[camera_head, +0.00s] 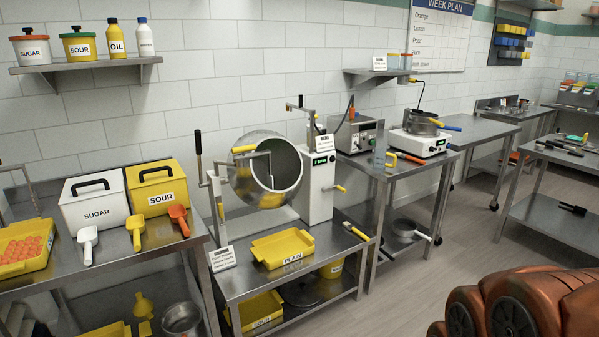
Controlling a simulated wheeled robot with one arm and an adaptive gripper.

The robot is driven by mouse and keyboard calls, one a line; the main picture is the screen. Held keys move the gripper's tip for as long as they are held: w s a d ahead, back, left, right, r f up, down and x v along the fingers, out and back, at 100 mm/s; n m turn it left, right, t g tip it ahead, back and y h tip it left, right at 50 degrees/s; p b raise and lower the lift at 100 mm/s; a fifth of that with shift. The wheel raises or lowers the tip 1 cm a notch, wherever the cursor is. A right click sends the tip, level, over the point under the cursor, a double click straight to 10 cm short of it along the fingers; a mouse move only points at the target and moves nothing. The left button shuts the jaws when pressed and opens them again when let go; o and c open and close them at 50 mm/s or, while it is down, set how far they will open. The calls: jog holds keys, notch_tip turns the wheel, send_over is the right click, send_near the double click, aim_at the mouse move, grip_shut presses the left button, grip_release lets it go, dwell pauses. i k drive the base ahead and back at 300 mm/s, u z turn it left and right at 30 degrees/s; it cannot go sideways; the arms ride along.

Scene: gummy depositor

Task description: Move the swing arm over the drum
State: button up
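The drum (283,176) is a round metal pan with its open mouth tilted toward the front. It sits between a metal frame on its left and a white control box (319,190) on its right. A thin grey bar with a yellow grip (244,149) reaches in front of the drum's mouth; it looks like the swing arm. Another thin dark bar (300,107) stands on a post by the control box. I cannot tell for sure which one is the swing arm. My gripper is not in view.
The drum's steel table (235,289) holds a yellow PLAIN tray (283,248) in front. A tall black-handled lever (198,143) rises at left. A side table (55,279) with SUGAR and SOUR bins stands left. Machines stand right. The floor (400,290) in front is free.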

aim_at(312, 112)
jog(key=i, duration=3.1)
jog(key=u, duration=2.2)
